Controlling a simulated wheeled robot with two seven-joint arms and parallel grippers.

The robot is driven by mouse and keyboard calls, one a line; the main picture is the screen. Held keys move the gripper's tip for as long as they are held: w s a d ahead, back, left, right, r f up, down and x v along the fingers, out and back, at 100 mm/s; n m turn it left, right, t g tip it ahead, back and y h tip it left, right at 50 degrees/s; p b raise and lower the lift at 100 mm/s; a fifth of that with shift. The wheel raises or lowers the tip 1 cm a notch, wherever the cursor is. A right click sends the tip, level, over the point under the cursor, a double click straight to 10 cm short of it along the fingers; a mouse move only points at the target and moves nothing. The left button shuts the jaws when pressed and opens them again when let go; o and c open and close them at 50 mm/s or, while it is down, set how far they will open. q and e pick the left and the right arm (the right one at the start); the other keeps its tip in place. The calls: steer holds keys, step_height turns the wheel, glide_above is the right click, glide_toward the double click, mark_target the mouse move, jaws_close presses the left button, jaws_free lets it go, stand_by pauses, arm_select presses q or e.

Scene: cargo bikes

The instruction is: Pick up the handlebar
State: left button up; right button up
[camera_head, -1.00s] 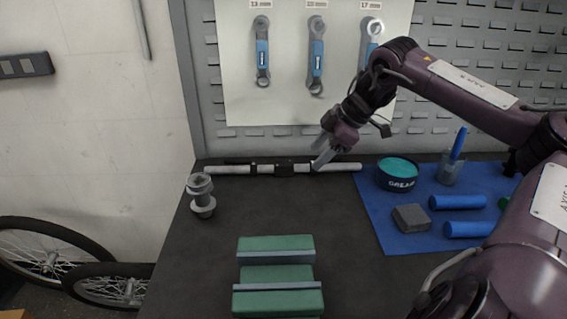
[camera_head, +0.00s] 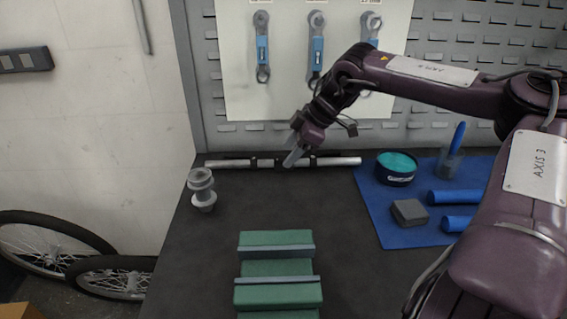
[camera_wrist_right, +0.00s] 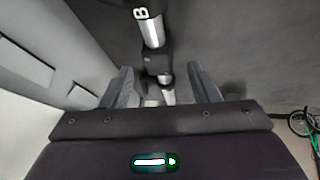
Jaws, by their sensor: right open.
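The handlebar (camera_head: 338,161) is a straight silver bar with black clamp parts near its middle. It lies along the back of the dark bench, below the tool panel. My right gripper (camera_head: 292,160) is over the middle of the bar, with its fingers pointing down and hiding part of it. In the right wrist view, the handlebar (camera_wrist_right: 152,32) runs away from me between the two open fingers (camera_wrist_right: 165,88), with a black clamp part close to the fingertips. I cannot tell whether the fingers are level with the bar. My left gripper is not in view.
A grey metal part (camera_head: 202,188) stands at the bench's left. Green blocks (camera_head: 277,268) lie in front. A blue mat (camera_head: 374,205) at right holds a round tin (camera_head: 396,169), a grey block (camera_head: 409,212), blue cylinders and a cup. Wrenches (camera_head: 316,47) hang behind.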

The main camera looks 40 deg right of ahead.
mark_target(283, 158)
steer(key=shift+x, duration=1.35)
jaws_close()
